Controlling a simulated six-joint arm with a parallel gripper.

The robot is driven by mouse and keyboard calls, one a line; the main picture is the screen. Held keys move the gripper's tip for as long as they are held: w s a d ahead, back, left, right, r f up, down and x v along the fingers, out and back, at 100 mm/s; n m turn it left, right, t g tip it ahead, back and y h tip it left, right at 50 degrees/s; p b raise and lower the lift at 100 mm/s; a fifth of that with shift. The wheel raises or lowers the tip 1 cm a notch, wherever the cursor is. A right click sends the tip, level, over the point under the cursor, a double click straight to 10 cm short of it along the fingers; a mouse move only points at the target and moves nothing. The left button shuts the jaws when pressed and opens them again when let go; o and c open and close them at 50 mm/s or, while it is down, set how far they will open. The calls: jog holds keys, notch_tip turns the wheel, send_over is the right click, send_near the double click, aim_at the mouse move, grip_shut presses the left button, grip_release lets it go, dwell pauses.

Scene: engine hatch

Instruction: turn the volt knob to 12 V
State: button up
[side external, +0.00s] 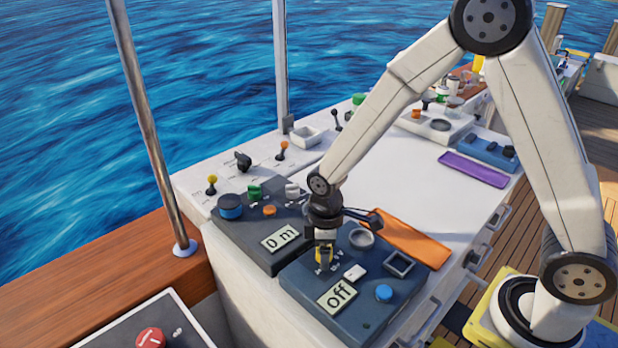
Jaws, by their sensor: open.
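The dark blue-grey panel (362,314) near the front carries a display (337,296) that reads "off".
The same panel has a blue button (384,293), a white switch (355,272) and a round ring (361,239). A second panel behind shows "0 m" (280,239) and has a blue knob (230,206). An orange plate (405,238) lies close at the right.

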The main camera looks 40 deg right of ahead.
grip_shut()
jog(key=shift+m, duration=0.5)
jog(key=m, duration=1)
jog(key=shift+m, duration=0.4)
grip_release()
